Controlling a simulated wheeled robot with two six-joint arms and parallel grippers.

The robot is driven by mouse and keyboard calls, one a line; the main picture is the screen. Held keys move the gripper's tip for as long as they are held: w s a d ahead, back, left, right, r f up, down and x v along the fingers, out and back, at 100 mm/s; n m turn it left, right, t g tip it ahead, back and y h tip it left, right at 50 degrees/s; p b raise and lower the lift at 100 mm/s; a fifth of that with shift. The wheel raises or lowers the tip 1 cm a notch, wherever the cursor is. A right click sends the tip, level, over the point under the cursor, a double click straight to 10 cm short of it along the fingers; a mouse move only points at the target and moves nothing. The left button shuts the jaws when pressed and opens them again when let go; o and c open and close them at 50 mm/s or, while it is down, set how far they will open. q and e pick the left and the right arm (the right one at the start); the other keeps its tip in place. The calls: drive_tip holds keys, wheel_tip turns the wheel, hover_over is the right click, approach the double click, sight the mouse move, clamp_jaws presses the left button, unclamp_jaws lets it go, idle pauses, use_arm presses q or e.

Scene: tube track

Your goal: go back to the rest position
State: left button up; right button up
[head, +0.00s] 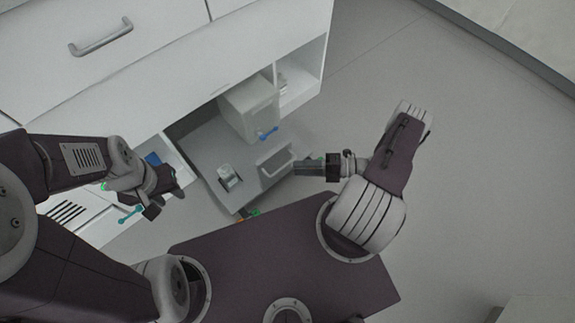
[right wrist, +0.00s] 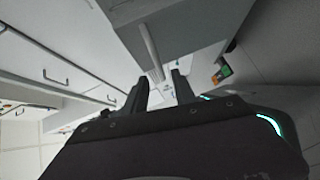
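My left gripper (head: 168,202) is at the left in the head view, above the white cabinet's front edge, with its two dark fingers apart and nothing seen between them. My right gripper (head: 297,168) is near the middle, just right of the grey pulled-out drawer (head: 205,172) and close to its bar handle (head: 276,170). In the right wrist view its two fingers (right wrist: 161,88) are apart. A pale bar (right wrist: 150,48) shows beyond them, and I see nothing clamped between them.
The white cabinet (head: 170,75) with a drawer handle (head: 100,37) fills the upper left. A white box (head: 250,107) and a small clear container (head: 229,177) stand at the drawer. A teal item (head: 130,214) lies by my left gripper. Grey floor (head: 470,170) is clear at right.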

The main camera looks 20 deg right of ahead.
drive_tip(key=shift+v, duration=1.1)
